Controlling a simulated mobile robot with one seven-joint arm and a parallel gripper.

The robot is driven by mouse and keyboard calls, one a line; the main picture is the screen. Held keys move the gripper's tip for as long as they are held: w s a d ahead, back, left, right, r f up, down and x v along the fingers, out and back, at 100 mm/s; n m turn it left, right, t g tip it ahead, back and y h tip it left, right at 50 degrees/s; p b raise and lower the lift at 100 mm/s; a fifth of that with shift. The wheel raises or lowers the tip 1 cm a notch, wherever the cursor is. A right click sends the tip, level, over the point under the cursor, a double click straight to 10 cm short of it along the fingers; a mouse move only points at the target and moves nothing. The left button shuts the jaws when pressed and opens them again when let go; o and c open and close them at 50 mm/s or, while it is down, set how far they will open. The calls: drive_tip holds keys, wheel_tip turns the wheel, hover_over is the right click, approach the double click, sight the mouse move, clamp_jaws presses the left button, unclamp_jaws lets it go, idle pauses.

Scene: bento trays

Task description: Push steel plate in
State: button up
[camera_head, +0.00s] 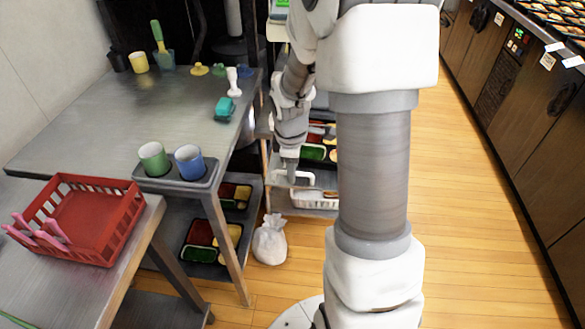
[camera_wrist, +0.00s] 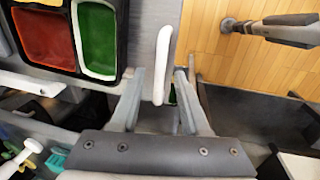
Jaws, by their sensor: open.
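The steel plate (camera_wrist: 146,30) is a flat grey sheet under a black bento tray in the wrist view. A white bar handle (camera_wrist: 163,60) stands at its edge; it also shows in the head view (camera_head: 294,176) in front of the far shelf. My gripper (camera_wrist: 161,76) is open in the wrist view, with one finger on each side of the handle's near end. I cannot tell whether a finger touches it. In the head view my gripper (camera_head: 289,158) points down just above the handle. My arm and column hide most of the plate there.
The black bento tray (camera_wrist: 121,20) has red and green compartments. In the head view a white basket (camera_head: 314,199) sits below the handle and a white sack (camera_head: 270,240) stands on the floor. A steel table (camera_head: 110,120) stands left; wooden floor (camera_head: 470,220) is clear at right.

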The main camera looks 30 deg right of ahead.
drive_tip(key=shift+c, duration=0.2)
clamp_jaws()
idle(1.2)
